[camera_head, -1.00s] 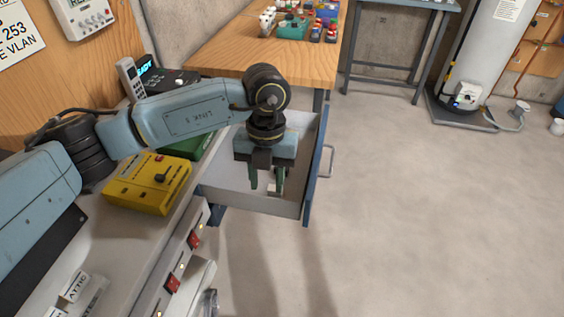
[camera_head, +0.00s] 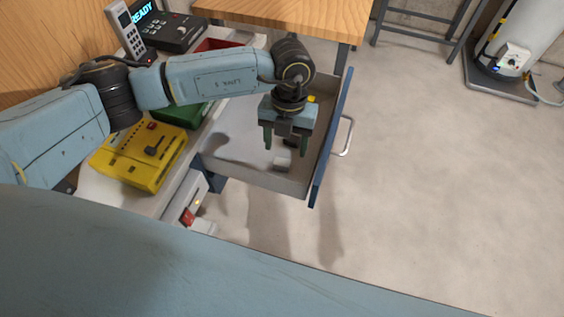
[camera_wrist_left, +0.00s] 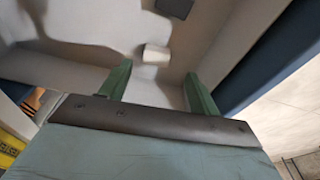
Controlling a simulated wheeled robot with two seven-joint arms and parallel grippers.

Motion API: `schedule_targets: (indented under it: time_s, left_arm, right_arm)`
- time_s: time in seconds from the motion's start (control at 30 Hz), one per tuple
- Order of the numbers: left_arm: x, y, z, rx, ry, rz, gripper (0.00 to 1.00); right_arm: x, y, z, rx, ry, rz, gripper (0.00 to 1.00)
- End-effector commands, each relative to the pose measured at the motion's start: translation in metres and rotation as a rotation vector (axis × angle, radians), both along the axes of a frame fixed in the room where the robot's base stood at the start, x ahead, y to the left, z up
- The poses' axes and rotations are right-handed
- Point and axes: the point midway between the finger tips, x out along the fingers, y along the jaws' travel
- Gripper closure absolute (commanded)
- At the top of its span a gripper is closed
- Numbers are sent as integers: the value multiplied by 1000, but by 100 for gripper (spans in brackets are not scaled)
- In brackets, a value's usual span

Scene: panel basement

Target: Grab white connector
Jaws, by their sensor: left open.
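The white connector (camera_head: 282,162) is a small pale block on the floor of the open drawer (camera_head: 240,173), near its front wall. It also shows in the left wrist view (camera_wrist_left: 155,54), ahead of and between the fingertips. My left gripper (camera_head: 284,150) is open and empty, pointing down over the drawer, with its green fingers apart. In the left wrist view the gripper (camera_wrist_left: 158,75) is not touching the connector. My right gripper is not in view.
A dark item lies deeper in the drawer (camera_wrist_left: 175,8). A yellow object (camera_head: 312,99) is at the drawer's back. A yellow box (camera_head: 138,172) and a green case sit on the bench at left. The blue drawer front (camera_head: 333,140) borders open floor.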

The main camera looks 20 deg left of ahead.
Motion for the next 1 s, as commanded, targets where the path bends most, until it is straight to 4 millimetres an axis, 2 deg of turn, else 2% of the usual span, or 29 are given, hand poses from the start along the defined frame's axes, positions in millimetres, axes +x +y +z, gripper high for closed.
schedule_targets:
  time_s: [0.1,0.33,0.6,0.9,0.97,1.0]
  left_arm:
    - [-3,3,-11,2,3,2,38]
    - [-10,6,-44,2,4,1,38]
    - [-10,5,-49,0,0,0,38]
    - [-10,5,-49,1,1,1,77]
    - [-10,5,-49,1,1,1,85]
    - [-10,5,-49,1,1,1,86]
  right_arm:
    - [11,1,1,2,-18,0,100]
    - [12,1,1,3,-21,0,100]
    - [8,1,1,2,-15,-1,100]
    - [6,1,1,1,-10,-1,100]
    - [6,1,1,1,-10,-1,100]
    - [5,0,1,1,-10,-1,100]
